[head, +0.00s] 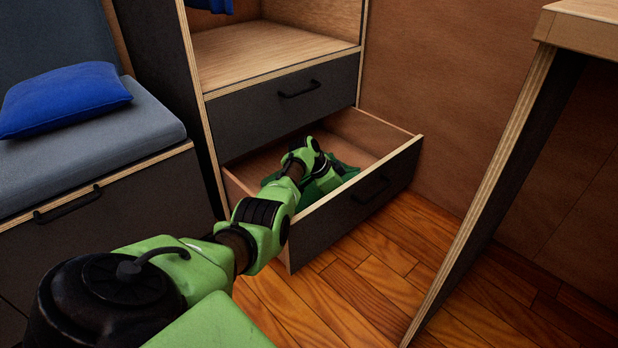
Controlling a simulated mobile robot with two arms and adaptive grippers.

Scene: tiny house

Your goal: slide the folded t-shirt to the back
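The t-shirt (322,186) is a dark green cloth lying in the open lower drawer (362,196). Part of it shows beside and in front of my wrist; my arm covers the rest, so I cannot tell its full shape. My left arm comes in from the lower left and reaches over the drawer's side into it. My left gripper (318,166) is down at the t-shirt, but its fingers are mostly hidden. I cannot tell whether they are open or shut, or whether they touch the cloth. My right gripper is not in view.
A shut upper drawer (288,98) sits directly above the open one, under a wooden shelf (265,50). A bench with a blue pillow (65,98) stands on the left. A table leg panel (500,170) stands on the right. The wooden floor (400,265) before the drawer is clear.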

